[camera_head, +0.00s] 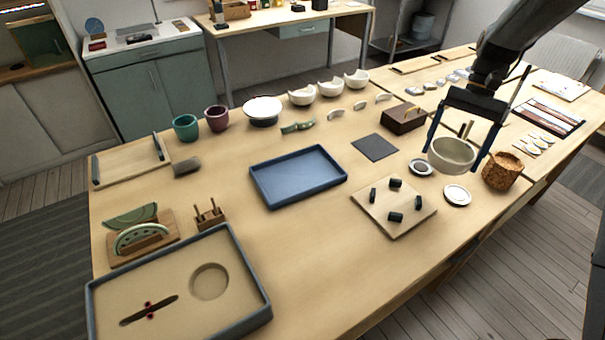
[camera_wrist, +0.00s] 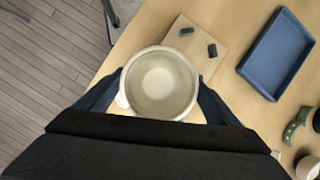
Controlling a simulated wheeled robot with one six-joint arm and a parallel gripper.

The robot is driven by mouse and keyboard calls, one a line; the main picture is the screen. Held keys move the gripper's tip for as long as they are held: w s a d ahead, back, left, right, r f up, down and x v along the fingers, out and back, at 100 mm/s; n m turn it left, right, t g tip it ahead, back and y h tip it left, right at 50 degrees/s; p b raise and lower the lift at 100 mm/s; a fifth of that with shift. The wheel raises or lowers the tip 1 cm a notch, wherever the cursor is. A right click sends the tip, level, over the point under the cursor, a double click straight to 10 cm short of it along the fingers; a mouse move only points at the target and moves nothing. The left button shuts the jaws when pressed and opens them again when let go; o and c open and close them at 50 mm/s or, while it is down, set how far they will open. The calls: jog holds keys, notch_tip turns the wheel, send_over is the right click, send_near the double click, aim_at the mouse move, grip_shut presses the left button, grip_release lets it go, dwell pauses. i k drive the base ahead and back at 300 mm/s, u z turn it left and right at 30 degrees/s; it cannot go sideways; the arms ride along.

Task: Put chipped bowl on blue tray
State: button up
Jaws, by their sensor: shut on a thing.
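A cream bowl (camera_head: 452,156) is held between the two blue fingers of my gripper (camera_head: 458,150), above the right part of the table. It also shows in the wrist view (camera_wrist: 160,84), upright with its opening facing the camera, and my gripper (camera_wrist: 158,95) has a finger on each side. I cannot make out a chip on its rim. The blue tray (camera_head: 262,194) lies empty in the middle of the table, left of the held bowl. In the wrist view the blue tray (camera_wrist: 253,84) is at the upper right, apart from the bowl.
A wooden board with dark pegs (camera_head: 382,222) lies between bowl and tray. A dark mat (camera_head: 375,148) and a brown box (camera_head: 403,118) lie behind. Several white chipped bowls (camera_head: 330,89) stand at the back.

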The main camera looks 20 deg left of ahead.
aim_at(297, 175)
jog(key=u, duration=0.2)
jog(key=i, duration=0.1)
jog(key=u, duration=1.4)
